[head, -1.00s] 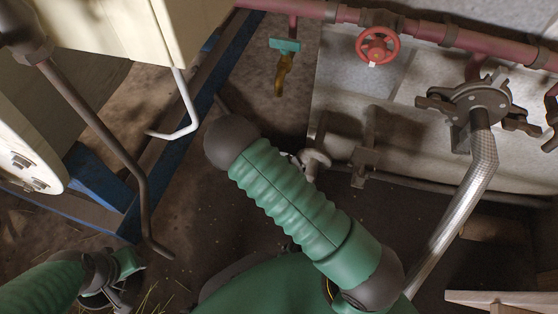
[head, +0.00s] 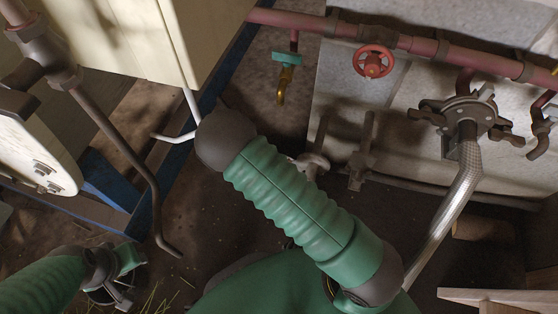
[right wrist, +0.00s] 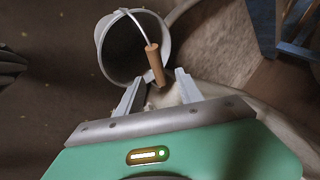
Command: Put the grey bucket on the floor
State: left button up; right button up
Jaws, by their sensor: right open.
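The grey bucket (right wrist: 136,58) shows in the right wrist view, its open mouth facing the camera, just beyond my right gripper (right wrist: 158,85). Its wire bail ends in view at a wooden grip (right wrist: 155,64), whose near end lies around the gap between the fingertips. The fingers are apart and not closed on it. I cannot tell whether the bucket's base touches the floor (right wrist: 215,45). In the head view the bucket and right gripper are not visible; my right arm covers that area. My left gripper (head: 122,277) is low at the left, its jaws unclear.
A red pipe with a red handwheel (head: 375,61) and a brass tap (head: 284,85) runs along the back. A silver hose (head: 455,195) hangs at the right. A bent dark rod (head: 130,155) and blue frame (head: 105,185) stand left. Dark floor lies between.

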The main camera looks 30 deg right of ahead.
jog(key=s+a+r+n+g+y, duration=0.1)
jog(key=s+a+r+n, duration=0.1)
jog(key=s+r+n, duration=0.2)
jog(key=s+a+r+n+g+y, duration=0.1)
jog(key=s+a+r+n+y, duration=0.1)
jog(key=r+n, duration=0.7)
jog(key=s+a+r+n+g+y, duration=0.1)
jog(key=s+a+r+n, duration=0.3)
jog(key=s+r+n, duration=0.2)
jog(key=shift+r+n+y+p, duration=0.4)
jog(key=shift+r+n, duration=0.1)
jog(key=shift+r, duration=0.45)
jog(key=shift+a, duration=0.1)
